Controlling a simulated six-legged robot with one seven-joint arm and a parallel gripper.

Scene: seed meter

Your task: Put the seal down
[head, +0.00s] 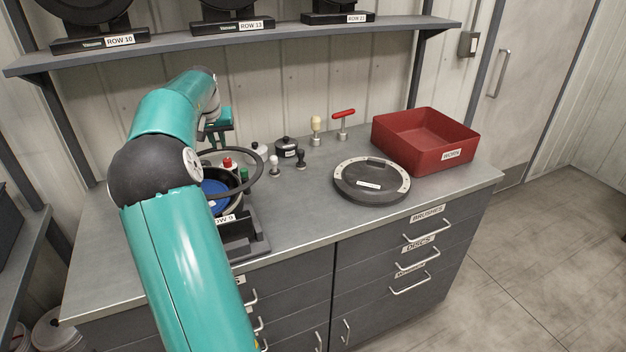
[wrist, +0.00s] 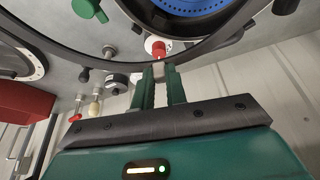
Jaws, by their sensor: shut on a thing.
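The seal (head: 262,172) is a thin dark ring. My gripper (head: 212,142) is shut on its far side and holds it above the seed meter. The wrist view shows the jaws (wrist: 159,72) closed on the edge of the seal (wrist: 112,62). The open seed meter (head: 237,206), labelled ROW 9, sits below with a blue disc (head: 214,190) inside; the disc also shows in the wrist view (wrist: 195,5). My arm hides the meter's left part. I cannot tell the gap between the seal and the meter.
A round dark lid (head: 372,192) lies on the bench (head: 305,215), right of the meter. A red bin (head: 405,155) labelled WORN stands behind it. Small knobs, a black pot (head: 287,149) and a red T-handle tool (head: 343,122) stand behind the meter. A shelf (head: 300,35) hangs above.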

